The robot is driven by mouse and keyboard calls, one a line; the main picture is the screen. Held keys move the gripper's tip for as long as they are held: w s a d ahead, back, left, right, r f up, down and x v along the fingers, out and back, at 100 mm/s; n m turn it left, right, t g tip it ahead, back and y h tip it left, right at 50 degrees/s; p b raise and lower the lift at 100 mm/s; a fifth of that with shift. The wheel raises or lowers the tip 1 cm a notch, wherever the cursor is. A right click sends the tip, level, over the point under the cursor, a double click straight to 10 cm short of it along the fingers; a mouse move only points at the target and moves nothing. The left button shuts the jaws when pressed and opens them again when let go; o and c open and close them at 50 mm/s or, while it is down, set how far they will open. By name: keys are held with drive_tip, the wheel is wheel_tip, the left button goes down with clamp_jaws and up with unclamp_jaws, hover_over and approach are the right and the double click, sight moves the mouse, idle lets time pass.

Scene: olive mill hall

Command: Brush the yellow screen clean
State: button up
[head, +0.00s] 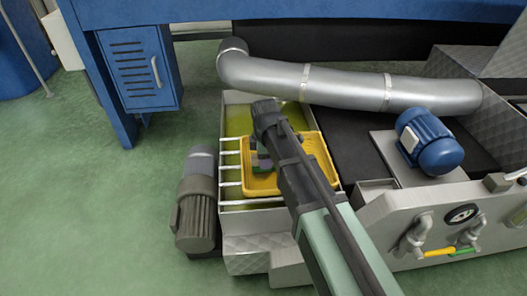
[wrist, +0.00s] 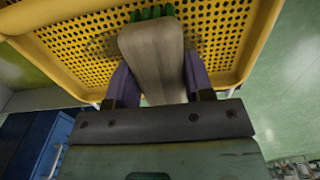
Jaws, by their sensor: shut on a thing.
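The yellow screen (head: 321,160) is a shallow perforated tray with raised rims. It lies over the steel basin in the head view, partly hidden by my arm. In the wrist view the screen (wrist: 85,40) fills the upper part, with a dark greyish smear (wrist: 107,46) left of the brush. My gripper (head: 261,160) is over the screen. In the wrist view its purple fingers are shut on a brush (wrist: 153,60) with a wooden body. Green bristles (wrist: 152,13) show at its far end, close to the screen; I cannot tell whether they touch it.
The steel basin (head: 233,108) holds yellow-green liquid, with white bars (head: 230,168) across its left side. A silver duct (head: 340,85) runs behind. A grey motor (head: 196,215) stands left and a blue motor (head: 430,140) right. A blue cabinet (head: 140,70) stands back left. Green floor is free at left.

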drive_tip(key=s, duration=0.5)
drive_tip(key=shift+s+d, duration=0.3)
drive_tip(key=shift+d, duration=0.05)
drive_tip(key=shift+w+a, duration=0.3)
drive_tip(key=shift+w, duration=2.1)
drive_tip(key=shift+w+a, duration=0.3)
drive_tip(key=shift+w, duration=2.15)
drive_tip(key=shift+w+a, duration=0.3)
drive_tip(key=shift+w, duration=2.1)
drive_tip(key=r+p, duration=0.1)
drive_tip(key=w+r+p, duration=0.1)
drive_tip(key=shift+r+p, duration=0.3)
wheel_tip(320, 180, up, 5)
drive_tip(key=p, duration=0.5)
drive_tip(key=shift+s, duration=0.1)
drive_tip(key=shift+f, duration=0.1)
drive_tip(key=f+b, duration=0.3)
drive_tip(key=a+f+b, duration=0.1)
drive_tip(key=f+b, duration=0.2)
drive_tip(key=shift+a, duration=0.1)
drive_tip(key=shift+r, duration=0.1)
